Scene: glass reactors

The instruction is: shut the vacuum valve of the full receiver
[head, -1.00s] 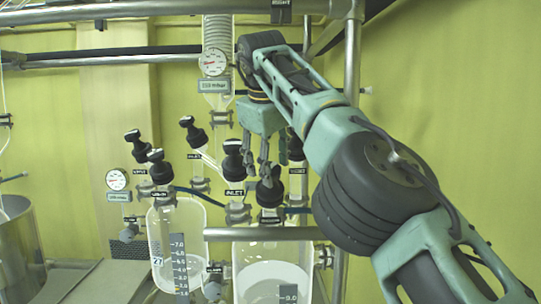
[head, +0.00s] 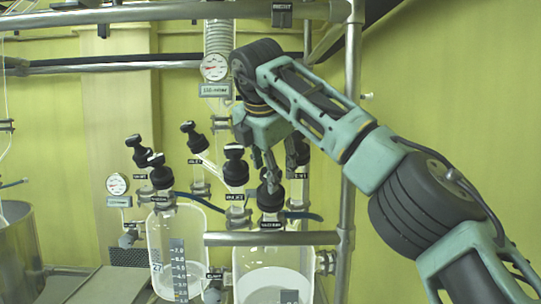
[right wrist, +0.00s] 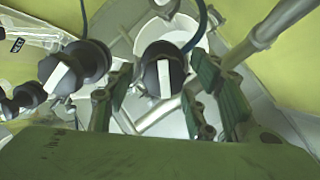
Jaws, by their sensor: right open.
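My right gripper (head: 272,166) points down, open, just above a black valve knob (head: 270,200) on the right-hand glass receiver (head: 245,262). In the right wrist view this knob (right wrist: 163,70), with a white stripe on its top, sits between the spread fingers of my right gripper (right wrist: 160,98). I cannot tell whether the fingers touch it. The knob's label is too small to read surely. The right receiver holds pale liquid. The left receiver (head: 195,240) has a graduated scale; its level is unclear. My left gripper is not in view.
Several other black knobs stand close by, including one just left of my gripper (head: 235,172) and one above the left receiver (head: 160,177). A vertical post (head: 349,130) stands behind my right arm. A steel pot (head: 18,250) is at far left.

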